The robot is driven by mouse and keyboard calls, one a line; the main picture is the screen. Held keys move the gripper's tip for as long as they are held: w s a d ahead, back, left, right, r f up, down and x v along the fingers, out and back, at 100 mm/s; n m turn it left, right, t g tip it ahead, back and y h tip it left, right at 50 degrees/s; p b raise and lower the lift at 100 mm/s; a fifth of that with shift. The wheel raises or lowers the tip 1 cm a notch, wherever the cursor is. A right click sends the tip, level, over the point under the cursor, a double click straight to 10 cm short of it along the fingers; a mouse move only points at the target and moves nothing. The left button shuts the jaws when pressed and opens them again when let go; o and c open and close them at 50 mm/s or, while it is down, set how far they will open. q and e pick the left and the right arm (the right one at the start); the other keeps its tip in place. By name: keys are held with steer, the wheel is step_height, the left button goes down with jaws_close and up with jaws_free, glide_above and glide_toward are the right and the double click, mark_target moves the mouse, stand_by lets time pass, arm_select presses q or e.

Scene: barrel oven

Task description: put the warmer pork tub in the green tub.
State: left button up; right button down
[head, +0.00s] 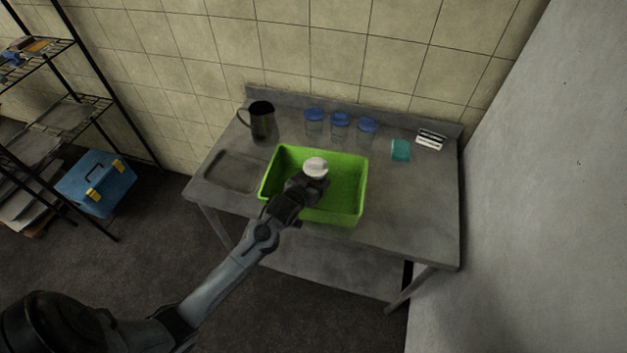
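The green tub (350,197) is a bright green, open-topped rectangular bin standing on the metal table. A small round white tub (316,167), which looks like the pork tub, is over the green tub's open top, within its rim in the picture. I cannot read a label or see its temperature. My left gripper (307,183) reaches in from the lower left and appears shut on the white tub. Its fingers are small and dark, and the arm hides part of the green tub's near left side. My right gripper is not in view.
On the table (410,215) stand a dark metal jug (263,122), three blue-lidded clear jars (340,127), a teal cup-like container (400,149) and a black-and-white item (430,140). The right side of the table is clear. A blue toolbox (97,183) and wire shelving are at left.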

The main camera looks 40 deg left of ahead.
arm_select(q)
steer(key=shift+f, duration=0.2)
steer(key=shift+f, duration=0.3)
steer(key=o, duration=1.4)
steer(key=shift+f, duration=0.2)
steer(key=shift+o, duration=0.2)
steer(key=shift+r, duration=0.6)
steer(key=p+v, duration=0.1)
steer(key=v, duration=1.1)
steer(key=s+d+f+m+g+h, duration=0.1)
steer(key=s+d+g, duration=0.3)
steer(key=s, duration=0.6)
steer(key=s+d+f+m+g+h, duration=0.2)
steer(key=s+d+m+g, duration=0.1)
steer(key=s+d, duration=0.6)
steer(key=shift+s+f+m+g, duration=0.25)
steer(key=shift+s+m+g, duration=0.25)
steer(key=shift+g, duration=0.4)
